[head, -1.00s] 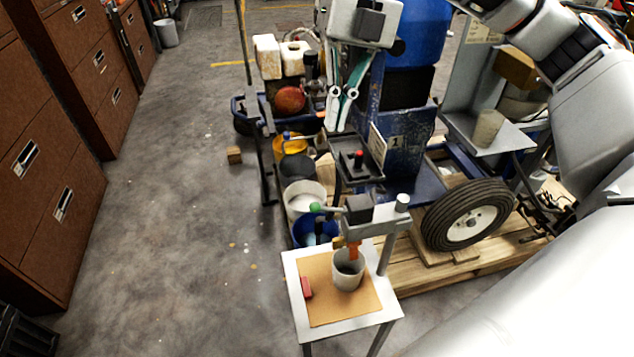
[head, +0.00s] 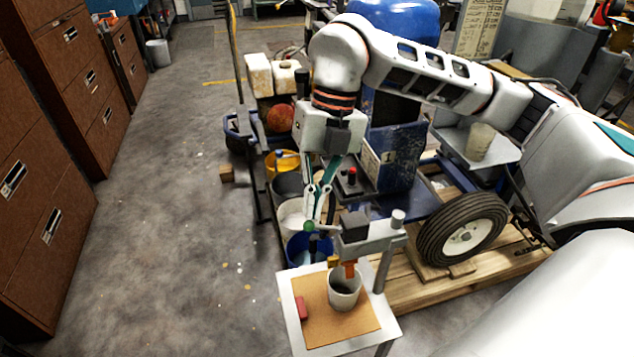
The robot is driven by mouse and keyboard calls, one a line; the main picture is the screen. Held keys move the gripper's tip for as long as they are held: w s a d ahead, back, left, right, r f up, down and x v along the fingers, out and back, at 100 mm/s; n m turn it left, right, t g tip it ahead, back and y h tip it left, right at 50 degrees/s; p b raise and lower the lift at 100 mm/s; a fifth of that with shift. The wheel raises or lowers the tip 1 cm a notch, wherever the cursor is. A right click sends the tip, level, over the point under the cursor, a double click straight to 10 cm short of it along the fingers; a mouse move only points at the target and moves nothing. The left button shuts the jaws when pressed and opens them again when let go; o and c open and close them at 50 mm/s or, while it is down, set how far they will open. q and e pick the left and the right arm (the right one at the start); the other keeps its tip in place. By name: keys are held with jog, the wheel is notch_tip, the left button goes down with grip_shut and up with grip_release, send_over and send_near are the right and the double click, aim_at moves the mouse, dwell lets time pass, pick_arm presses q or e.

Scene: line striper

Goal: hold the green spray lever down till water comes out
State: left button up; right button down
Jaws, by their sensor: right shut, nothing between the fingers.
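The green spray lever knob (head: 309,226) sticks out on the left of the dark block on the spray stand (head: 362,236). My right gripper (head: 318,226) points down with its fingers shut and empty. Its tips are right at the knob and partly overlap it in the picture; I cannot tell whether they touch. An orange nozzle (head: 350,269) hangs from the stand over a grey cup (head: 344,291). No water shows at the nozzle. My left gripper is not in view.
The cup stands on a brown board (head: 318,318) on a small white table, beside a red block (head: 301,307). Several paint buckets stand behind it, including a blue one (head: 297,249). A wheel (head: 461,236) and wooden pallet are at right. The floor at left is clear.

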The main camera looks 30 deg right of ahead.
jog(key=shift+a+f, duration=0.1)
jog(key=shift+f, duration=0.2)
jog(key=shift+a, duration=0.1)
jog(key=shift+a+f+h+p, duration=0.1)
jog(key=shift+h+p, duration=0.3)
